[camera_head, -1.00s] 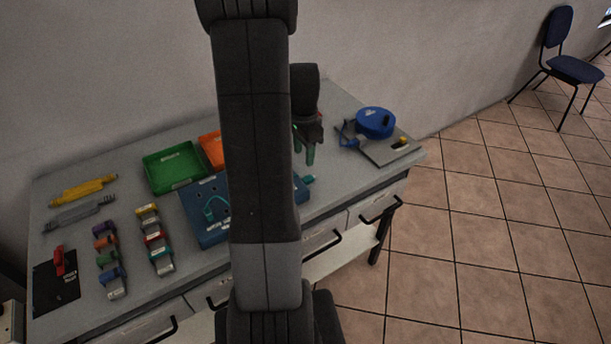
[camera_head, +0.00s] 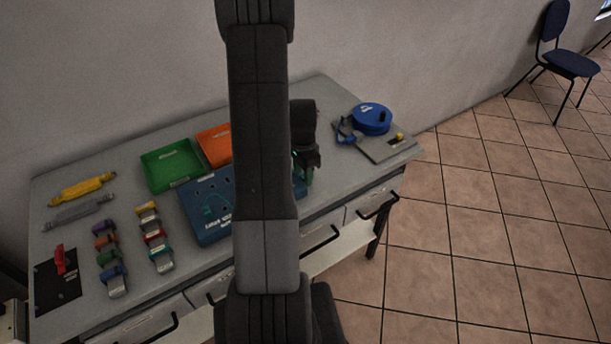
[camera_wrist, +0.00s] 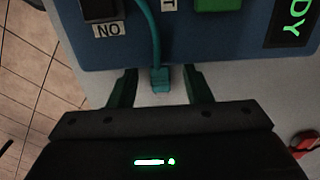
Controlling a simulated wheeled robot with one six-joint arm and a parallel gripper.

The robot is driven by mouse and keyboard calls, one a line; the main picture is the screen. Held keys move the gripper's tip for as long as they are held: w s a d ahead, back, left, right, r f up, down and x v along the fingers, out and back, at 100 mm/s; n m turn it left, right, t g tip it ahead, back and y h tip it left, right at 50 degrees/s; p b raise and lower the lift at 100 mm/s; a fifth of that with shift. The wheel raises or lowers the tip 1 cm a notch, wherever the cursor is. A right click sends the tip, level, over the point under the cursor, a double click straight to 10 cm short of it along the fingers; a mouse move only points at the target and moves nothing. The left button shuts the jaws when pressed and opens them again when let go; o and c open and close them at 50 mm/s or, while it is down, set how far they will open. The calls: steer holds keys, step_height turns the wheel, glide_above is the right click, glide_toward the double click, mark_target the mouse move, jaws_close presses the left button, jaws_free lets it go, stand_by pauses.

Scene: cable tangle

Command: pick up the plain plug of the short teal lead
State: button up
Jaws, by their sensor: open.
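In the wrist view, the teal plug (camera_wrist: 159,79) hangs at the end of a teal lead (camera_wrist: 151,30) that runs over the edge of the blue panel (camera_wrist: 230,52). My gripper (camera_wrist: 161,85) is open, with one green finger on each side of the plug and gaps between. The plug is not held. In the head view, my gripper (camera_head: 305,176) is at the right end of the blue panel (camera_head: 205,235), partly hidden by my arm. The plug is hidden there. A teal loop of cable (camera_head: 215,205) shows on the panel's left part.
Green tray (camera_head: 170,168) and orange tray (camera_head: 214,146) stand behind the panel. A blue reel (camera_head: 371,119) on a grey plate lies at the right. Several coloured connectors (camera_head: 155,238) lie at the left. A red item (camera_wrist: 304,141) is at the wrist view's right edge.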

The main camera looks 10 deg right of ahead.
mark_target(303, 176)
jaws_close()
step_height(303, 176, up, 10)
steer(key=b, duration=0.1)
steer(key=c, duration=0.7)
jaws_free()
steer(key=shift+c, duration=0.2)
jaws_close()
